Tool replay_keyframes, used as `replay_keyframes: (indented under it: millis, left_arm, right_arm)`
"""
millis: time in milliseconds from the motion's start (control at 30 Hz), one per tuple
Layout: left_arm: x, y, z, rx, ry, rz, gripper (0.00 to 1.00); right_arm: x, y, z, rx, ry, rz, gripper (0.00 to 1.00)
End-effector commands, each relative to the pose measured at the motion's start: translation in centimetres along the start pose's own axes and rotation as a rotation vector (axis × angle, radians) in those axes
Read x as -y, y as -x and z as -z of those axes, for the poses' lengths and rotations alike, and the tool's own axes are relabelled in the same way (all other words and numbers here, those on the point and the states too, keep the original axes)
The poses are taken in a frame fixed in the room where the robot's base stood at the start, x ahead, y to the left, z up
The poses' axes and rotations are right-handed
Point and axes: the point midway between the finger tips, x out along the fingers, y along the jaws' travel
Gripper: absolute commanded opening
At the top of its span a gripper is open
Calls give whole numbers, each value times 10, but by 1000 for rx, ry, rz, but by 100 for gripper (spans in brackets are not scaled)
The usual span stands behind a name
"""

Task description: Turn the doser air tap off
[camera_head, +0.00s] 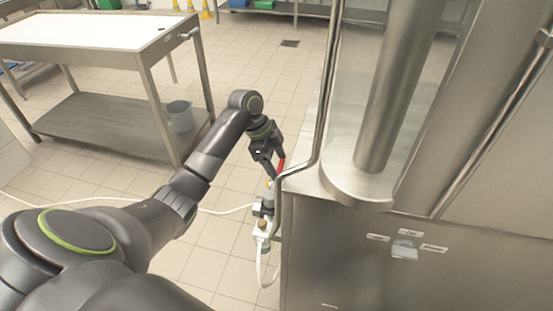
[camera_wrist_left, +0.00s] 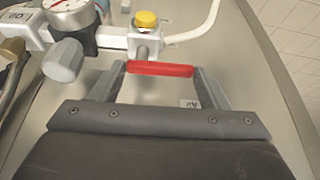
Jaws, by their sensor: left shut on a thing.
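The air tap's red handle (camera_wrist_left: 160,69) is a short bar in the left wrist view. It lies crosswise between the two fingers of my left gripper (camera_wrist_left: 160,82), which is shut on it. The tap's body is a pale fitting with a yellow cap (camera_wrist_left: 146,20) just beyond the handle. In the head view my left gripper (camera_head: 268,165) is at the left side of the steel machine, with the red handle (camera_head: 281,163) showing beside it. The gripper and machine edge partly hide the tap there. My right gripper is not in view.
A pressure gauge (camera_wrist_left: 69,8) and grey knob (camera_wrist_left: 63,60) sit left of the tap. A white hose (camera_head: 228,209) runs across the floor to the fittings. A bent steel rail (camera_head: 325,90) stands close to my gripper. A steel table (camera_head: 100,45) is at the left.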

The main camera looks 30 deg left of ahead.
Motion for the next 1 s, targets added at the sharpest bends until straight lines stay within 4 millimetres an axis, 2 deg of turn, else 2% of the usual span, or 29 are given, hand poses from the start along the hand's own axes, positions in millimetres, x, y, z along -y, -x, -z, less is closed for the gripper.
replay_keyframes:
  millis: [267,600,1000]
  left_arm:
    - [-4,9,0,-1,157,62,46]
    - [-9,12,-4,-1,452,183,46]
    - [-17,13,-7,-2,802,330,46]
  right_arm:
    - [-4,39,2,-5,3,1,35]
    - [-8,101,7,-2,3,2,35]
    - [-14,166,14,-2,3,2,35]
